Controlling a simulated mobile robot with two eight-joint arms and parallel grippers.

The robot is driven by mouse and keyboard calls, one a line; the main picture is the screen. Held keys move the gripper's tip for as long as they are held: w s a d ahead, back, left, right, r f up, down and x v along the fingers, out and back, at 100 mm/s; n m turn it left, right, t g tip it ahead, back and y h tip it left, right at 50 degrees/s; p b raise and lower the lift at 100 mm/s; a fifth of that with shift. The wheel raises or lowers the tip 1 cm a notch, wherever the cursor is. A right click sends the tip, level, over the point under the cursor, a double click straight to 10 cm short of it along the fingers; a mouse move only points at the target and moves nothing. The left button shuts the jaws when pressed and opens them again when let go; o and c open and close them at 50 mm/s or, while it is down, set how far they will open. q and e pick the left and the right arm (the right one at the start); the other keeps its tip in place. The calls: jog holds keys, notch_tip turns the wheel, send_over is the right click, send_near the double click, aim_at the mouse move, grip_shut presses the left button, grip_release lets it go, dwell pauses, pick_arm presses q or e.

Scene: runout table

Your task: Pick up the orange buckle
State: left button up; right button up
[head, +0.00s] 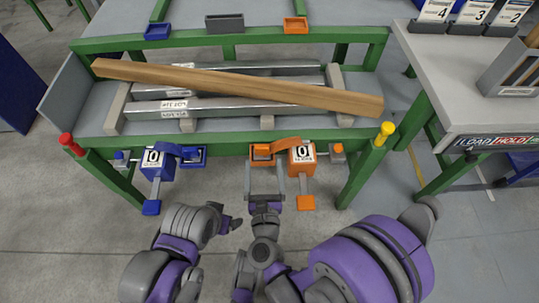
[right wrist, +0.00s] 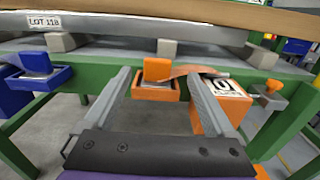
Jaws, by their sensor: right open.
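The orange buckle (head: 261,150) sits at an orange holder on the green front rail of the table, joined by an orange strap to the orange box (head: 301,158) marked 0. In the right wrist view the upright orange buckle (right wrist: 157,69) stands in its open holder (right wrist: 155,92). My right gripper (head: 265,168) is open and empty. Its two fingers reach toward the rail, with the buckle between their tips in the picture and no visible contact. My left arm is folded at the lower left; its gripper (head: 231,222) shows only partly, jaws unclear.
A matching blue buckle set (head: 170,155) is on the rail to the left. A wooden beam (head: 240,85) and metal bars lie on the table above. A yellow-topped post (head: 385,130) and a grey side table (head: 450,80) stand to the right.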

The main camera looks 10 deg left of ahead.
aim_at(262, 145)
jog(key=x, duration=0.4)
jog(key=shift+w+a, duration=0.1)
jog(key=shift+x, duration=2.9)
jog(key=shift+a+r, duration=0.1)
grip_shut()
